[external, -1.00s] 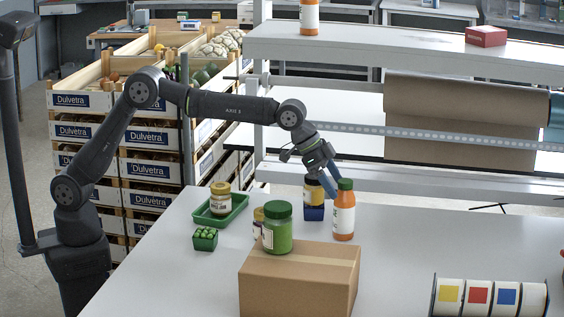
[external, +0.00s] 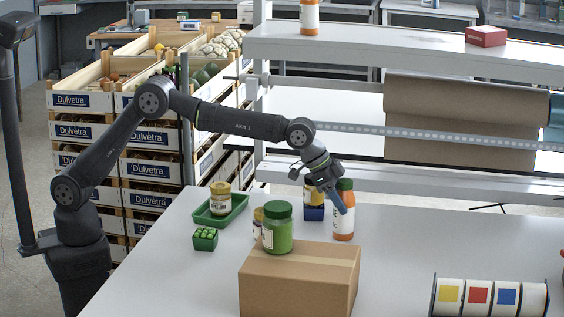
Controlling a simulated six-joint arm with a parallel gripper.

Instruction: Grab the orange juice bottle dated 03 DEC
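An orange juice bottle (external: 343,222) with a green cap stands upright on the white table, behind the cardboard box. Its label is turned and any date is too small to read. My gripper (external: 341,208) is at this bottle, with a blue finger across its upper front left side. I cannot tell whether it touches the bottle, and the other finger is hidden. Another orange bottle with a white label (external: 309,18) stands on the upper shelf, cut off by the top edge; its date is not readable either.
A yellow-lidded jar in a blue holder (external: 314,212) stands just left of the bottle.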

